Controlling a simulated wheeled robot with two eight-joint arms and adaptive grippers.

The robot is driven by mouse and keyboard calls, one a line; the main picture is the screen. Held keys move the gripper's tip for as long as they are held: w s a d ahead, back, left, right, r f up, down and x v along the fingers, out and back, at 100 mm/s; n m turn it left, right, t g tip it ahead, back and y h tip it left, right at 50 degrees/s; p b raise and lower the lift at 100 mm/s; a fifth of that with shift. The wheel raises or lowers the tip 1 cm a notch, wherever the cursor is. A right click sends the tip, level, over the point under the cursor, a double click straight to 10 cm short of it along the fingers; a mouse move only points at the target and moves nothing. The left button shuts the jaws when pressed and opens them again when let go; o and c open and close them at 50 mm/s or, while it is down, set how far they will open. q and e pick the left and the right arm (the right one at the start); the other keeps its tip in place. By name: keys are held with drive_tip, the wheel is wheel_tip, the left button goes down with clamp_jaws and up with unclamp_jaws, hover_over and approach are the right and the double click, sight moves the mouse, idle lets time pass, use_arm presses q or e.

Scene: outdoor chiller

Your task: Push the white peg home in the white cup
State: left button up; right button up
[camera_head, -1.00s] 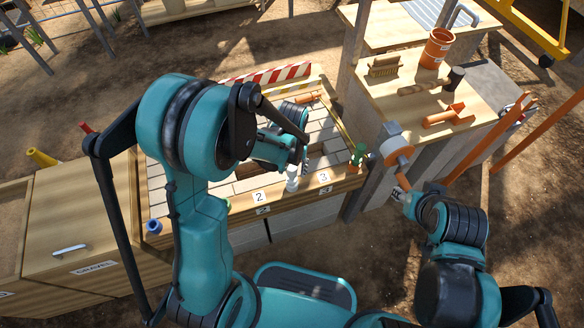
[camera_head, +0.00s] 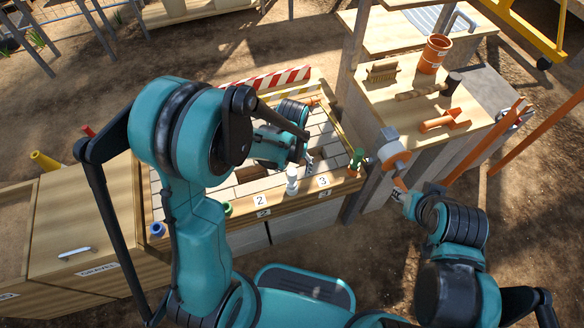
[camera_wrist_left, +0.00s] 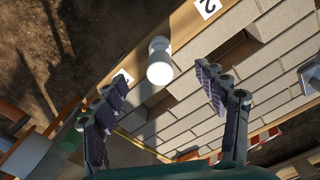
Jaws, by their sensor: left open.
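The white peg and cup (camera_head: 292,180) show as one upright white piece at the bench's front edge, between the labels 2 and 3. In the left wrist view, a white cylinder with a round end (camera_wrist_left: 160,66) is near the top centre. How deep the peg sits in the cup cannot be told. My left gripper (camera_head: 307,160) is just behind and right of it, its fingers apart and empty, not touching it. My right gripper (camera_head: 400,194) is right of the bench, shut on the handle of an orange and grey mallet (camera_head: 392,152).
Blue (camera_head: 157,230), green (camera_head: 227,208) and taller green (camera_head: 357,160) pieces stand along the same edge. A striped red-white bar (camera_head: 270,77) lies behind. The right bench carries an orange pot (camera_head: 435,54), a brush (camera_head: 382,71) and an orange tool (camera_head: 440,121).

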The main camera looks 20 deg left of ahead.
use_arm(q)
wheel_tip(320, 180, up, 4)
drive_tip(key=shift+f+p, duration=0.25)
drive_tip(key=shift+p, duration=0.7)
drive_tip(key=shift+f, duration=0.1)
wheel_tip(320, 180, up, 12)
drive_tip(key=s+a+r+t, duration=0.2)
drive_tip(key=s+t, duration=0.1)
drive_tip(key=s, duration=0.2)
drive_tip(key=s+a+r+m+t, duration=0.1)
drive_tip(key=s+a+r+t, duration=0.1)
drive_tip(key=s+t, duration=0.2)
drive_tip(key=shift+s+a+r, duration=0.25)
drive_tip(key=shift+s+a, duration=0.1)
drive_tip(key=shift+s, duration=0.25)
